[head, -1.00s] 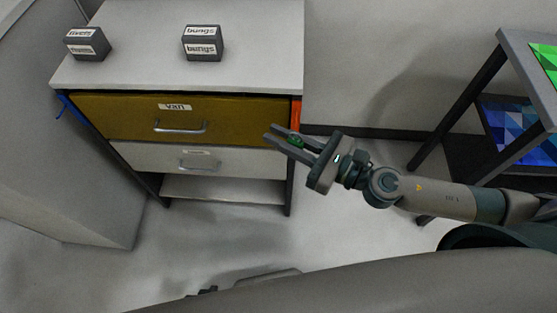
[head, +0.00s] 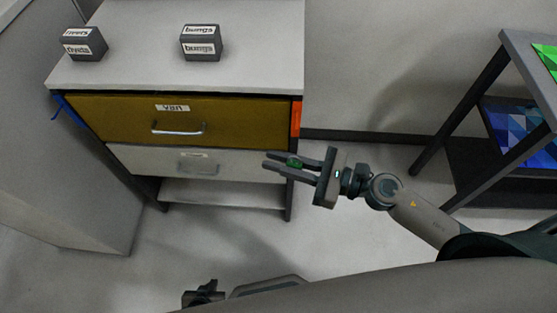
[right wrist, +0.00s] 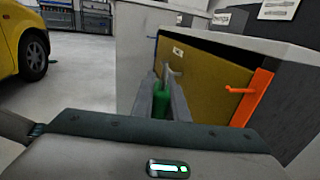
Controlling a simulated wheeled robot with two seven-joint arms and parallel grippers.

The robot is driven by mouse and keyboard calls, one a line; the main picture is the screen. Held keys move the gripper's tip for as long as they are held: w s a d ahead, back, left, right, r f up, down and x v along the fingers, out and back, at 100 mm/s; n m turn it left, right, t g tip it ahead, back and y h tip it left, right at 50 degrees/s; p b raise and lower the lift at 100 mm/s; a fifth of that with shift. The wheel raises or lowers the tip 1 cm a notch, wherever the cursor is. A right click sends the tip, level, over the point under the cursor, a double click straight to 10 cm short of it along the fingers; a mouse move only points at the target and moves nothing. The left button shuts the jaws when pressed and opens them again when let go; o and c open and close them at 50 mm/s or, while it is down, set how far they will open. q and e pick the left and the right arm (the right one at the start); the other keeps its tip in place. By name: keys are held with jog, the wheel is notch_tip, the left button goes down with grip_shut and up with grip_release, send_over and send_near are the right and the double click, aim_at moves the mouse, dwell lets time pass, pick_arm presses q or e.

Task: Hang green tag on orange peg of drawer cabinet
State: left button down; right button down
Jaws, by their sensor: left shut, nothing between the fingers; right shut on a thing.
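The drawer cabinet (head: 190,163) stands at the left in the head view, with a brown upper drawer and a white lower drawer. An orange plate (head: 296,118) is on its right side. In the right wrist view the orange peg (right wrist: 240,91) sticks out from that plate, right of my fingers. My right gripper (head: 268,160) is shut on the green tag (head: 294,162), in front of the white drawer's right end and lower than the orange plate in the picture. The tag (right wrist: 161,103) is partly hidden between the fingers. My left gripper (head: 190,298) is shut and empty at the bottom edge.
Two dark labelled blocks (head: 84,44) (head: 201,42) sit on the cabinet top. A blue strip (head: 68,110) is on the cabinet's left side. A dark-framed shelf (head: 470,110) with coloured panels stands at the right. The floor between is clear. A yellow vehicle (right wrist: 22,45) shows in the right wrist view.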

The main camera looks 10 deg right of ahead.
jog(key=shift+w, duration=0.25)
